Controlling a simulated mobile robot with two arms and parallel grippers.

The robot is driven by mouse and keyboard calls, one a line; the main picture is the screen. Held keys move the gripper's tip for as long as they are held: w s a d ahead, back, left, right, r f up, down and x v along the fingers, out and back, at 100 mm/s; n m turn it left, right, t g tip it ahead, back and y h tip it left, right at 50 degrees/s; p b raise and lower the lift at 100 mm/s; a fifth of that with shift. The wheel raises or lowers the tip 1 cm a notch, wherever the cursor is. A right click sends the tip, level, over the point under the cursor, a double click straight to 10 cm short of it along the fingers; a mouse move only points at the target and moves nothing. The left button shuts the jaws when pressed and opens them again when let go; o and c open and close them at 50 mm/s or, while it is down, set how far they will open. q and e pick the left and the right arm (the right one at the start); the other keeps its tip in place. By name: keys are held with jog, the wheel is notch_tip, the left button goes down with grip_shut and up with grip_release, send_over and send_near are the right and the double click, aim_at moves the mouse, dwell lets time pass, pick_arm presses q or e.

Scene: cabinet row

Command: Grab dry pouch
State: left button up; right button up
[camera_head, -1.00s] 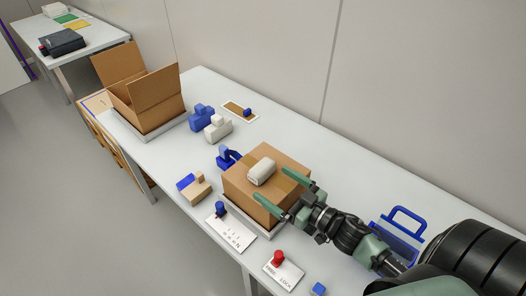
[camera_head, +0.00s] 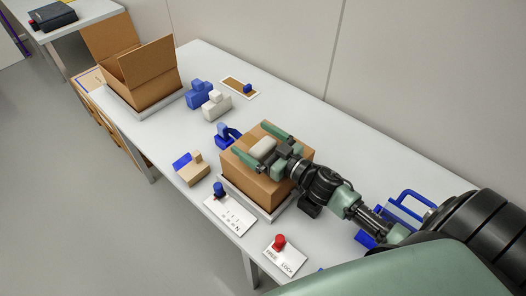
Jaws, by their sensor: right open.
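A small whitish pouch (camera_head: 262,148) lies on top of a closed brown cardboard box (camera_head: 257,186) in the middle of the table. My right gripper (camera_head: 257,142) is above the box top, its green fingers spread on either side of the pouch. The gripper is open; I cannot tell whether a finger touches the pouch. The near end of the pouch is partly hidden by the gripper. My left gripper does not show.
An open cardboard box (camera_head: 145,75) stands at the far left. Blue (camera_head: 200,95) and white (camera_head: 216,105) blocky items stand behind the closed box. A card with a blue knob (camera_head: 219,189) and one with a red knob (camera_head: 279,241) lie in front. A blue-handled item (camera_head: 408,205) is at right.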

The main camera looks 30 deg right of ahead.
jog(key=c, duration=1.4)
